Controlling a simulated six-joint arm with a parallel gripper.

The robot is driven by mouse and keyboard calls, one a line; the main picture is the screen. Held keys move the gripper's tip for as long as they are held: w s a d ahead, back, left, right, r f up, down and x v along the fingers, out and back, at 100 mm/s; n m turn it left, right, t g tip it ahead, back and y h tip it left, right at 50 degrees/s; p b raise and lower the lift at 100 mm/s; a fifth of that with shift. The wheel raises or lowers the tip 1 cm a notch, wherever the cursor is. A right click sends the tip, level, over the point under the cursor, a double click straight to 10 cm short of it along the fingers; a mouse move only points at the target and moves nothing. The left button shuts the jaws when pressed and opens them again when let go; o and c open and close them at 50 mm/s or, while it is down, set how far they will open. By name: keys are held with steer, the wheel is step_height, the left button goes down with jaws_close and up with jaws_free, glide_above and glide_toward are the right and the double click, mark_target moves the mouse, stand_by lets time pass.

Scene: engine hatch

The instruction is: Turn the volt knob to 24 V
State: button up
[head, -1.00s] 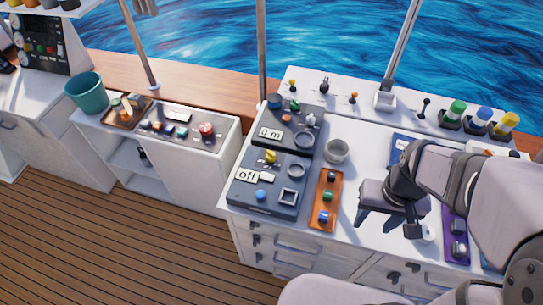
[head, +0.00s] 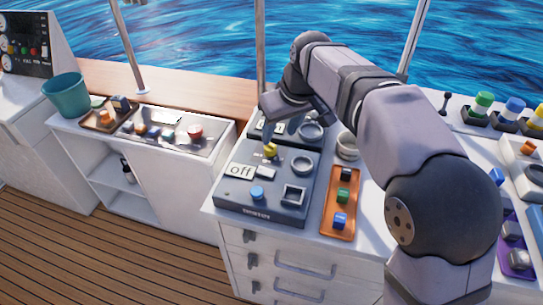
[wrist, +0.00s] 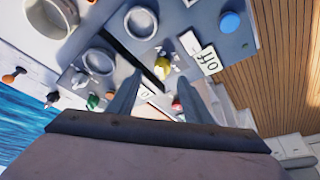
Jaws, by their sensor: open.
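My gripper (head: 282,126) is open and empty, pointing down above the panels near the knob. In the wrist view its fingers (wrist: 160,60) are spread apart. I cannot tell the exact height of the fingertips above the knob. My arm and hand hide part of the rear panel.
A round ring (head: 302,164), a square socket (head: 293,195) and a blue button (head: 257,193) are on the same panel.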

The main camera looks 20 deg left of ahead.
mark_target(271, 145)
steer(key=shift+a+p+x, duration=0.2)
steer(key=shift+x, duration=1.65)
steer(key=shift+a+p+x, duration=0.15)
steer(key=shift+a+x, duration=0.1)
steer(key=shift+x, duration=1.65)
steer(key=shift+r, duration=0.15)
steer(key=c, duration=1.1)
